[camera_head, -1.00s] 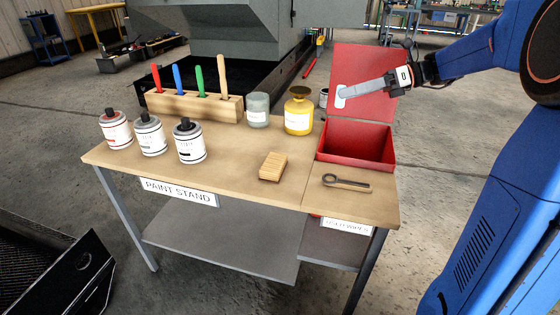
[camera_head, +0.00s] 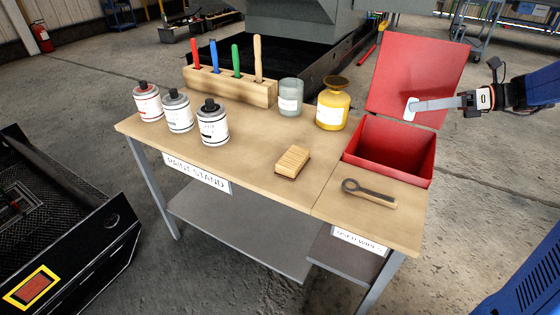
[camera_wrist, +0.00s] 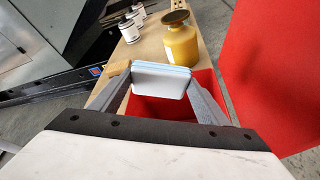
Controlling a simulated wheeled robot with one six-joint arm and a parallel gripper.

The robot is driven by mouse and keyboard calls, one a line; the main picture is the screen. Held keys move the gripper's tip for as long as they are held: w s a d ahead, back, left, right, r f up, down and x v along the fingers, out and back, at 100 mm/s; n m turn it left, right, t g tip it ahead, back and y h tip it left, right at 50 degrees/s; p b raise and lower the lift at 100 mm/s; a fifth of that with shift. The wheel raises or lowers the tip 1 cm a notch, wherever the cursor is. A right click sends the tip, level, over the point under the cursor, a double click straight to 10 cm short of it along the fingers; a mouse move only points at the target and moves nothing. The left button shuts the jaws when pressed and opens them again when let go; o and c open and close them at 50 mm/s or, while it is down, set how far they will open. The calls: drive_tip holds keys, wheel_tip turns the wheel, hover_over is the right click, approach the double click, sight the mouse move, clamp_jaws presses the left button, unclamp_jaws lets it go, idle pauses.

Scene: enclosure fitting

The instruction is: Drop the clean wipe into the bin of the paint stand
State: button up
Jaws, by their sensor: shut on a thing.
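My gripper (camera_head: 412,108) is shut on the clean wipe, a small pale pad that shows between the fingertips in the wrist view (camera_wrist: 160,79). In the head view the wipe (camera_head: 410,109) is at the tip of the fingers, in front of the raised red lid. The red bin (camera_head: 390,170) stands at the right end of the paint stand (camera_head: 230,155) with its lid (camera_head: 415,65) up. The wipe is above the bin's opening, towards its back right. In the wrist view the bin's red inside (camera_wrist: 155,108) shows below and behind the wipe. The bin floor is partly hidden.
A yellow bottle (camera_head: 332,105) and a grey jar (camera_head: 290,97) stand left of the bin. A brush-like wooden block (camera_head: 293,161) and a dark ring-ended tool (camera_head: 368,192) lie in front. Several labelled cans (camera_head: 212,122) and a handle rack (camera_head: 230,88) are farther left.

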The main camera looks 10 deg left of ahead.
drive_tip(key=o, duration=1.2)
drive_tip(key=shift+c, duration=0.2)
drive_tip(key=v, duration=1.7)
drive_tip(key=shift+d, duration=0.15)
